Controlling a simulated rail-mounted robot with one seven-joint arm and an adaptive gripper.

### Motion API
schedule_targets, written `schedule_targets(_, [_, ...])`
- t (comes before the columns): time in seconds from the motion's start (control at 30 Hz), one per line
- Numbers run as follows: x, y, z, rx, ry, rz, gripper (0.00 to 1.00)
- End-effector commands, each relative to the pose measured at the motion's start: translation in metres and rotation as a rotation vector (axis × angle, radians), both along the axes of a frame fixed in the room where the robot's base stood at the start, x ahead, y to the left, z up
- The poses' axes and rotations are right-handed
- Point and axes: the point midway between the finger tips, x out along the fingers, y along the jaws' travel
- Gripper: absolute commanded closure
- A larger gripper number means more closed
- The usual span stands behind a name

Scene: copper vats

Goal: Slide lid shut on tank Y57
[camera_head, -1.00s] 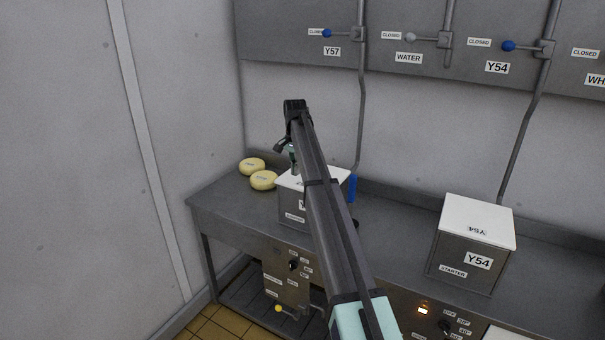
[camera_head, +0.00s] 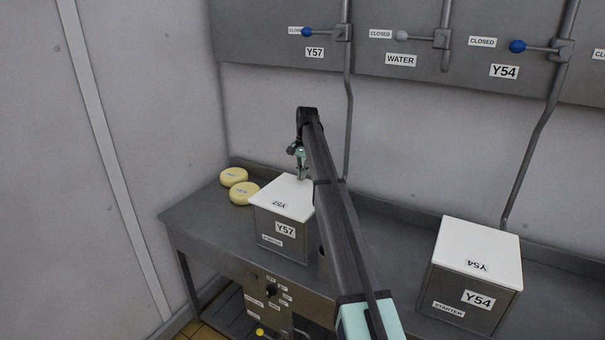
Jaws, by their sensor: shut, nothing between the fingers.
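Tank Y57 (camera_head: 284,238) is a grey metal box with Y57 and STARTER labels, standing on the steel counter at centre left. Its white lid (camera_head: 277,199), marked Y57, lies flat on top and appears to cover the visible part of the opening. My arm hides the tank's right side. My gripper (camera_head: 301,176) points down at the lid's back right part, its fingers shut and empty. I cannot tell whether the fingertips touch the lid.
Tank Y54 (camera_head: 460,298) with its white lid stands at the right on the counter (camera_head: 203,222). Two yellow cheese-like rounds (camera_head: 234,176) lie left of tank Y57. Valve handles (camera_head: 306,32) and pipes (camera_head: 347,130) are on the back wall.

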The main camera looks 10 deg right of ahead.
Motion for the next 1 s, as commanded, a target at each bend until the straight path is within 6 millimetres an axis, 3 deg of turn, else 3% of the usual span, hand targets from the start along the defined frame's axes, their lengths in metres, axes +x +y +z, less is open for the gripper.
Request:
schedule_targets(0.53, [-0.079,0.065,0.002,-0.001,0.001,0.000,1.00])
schedule_targets(0.77, [-0.075,0.064,-0.015,0.000,0.000,-0.001,1.00])
schedule_targets(1.0, [-0.075,0.064,-0.018,0.000,0.002,-0.001,1.00])
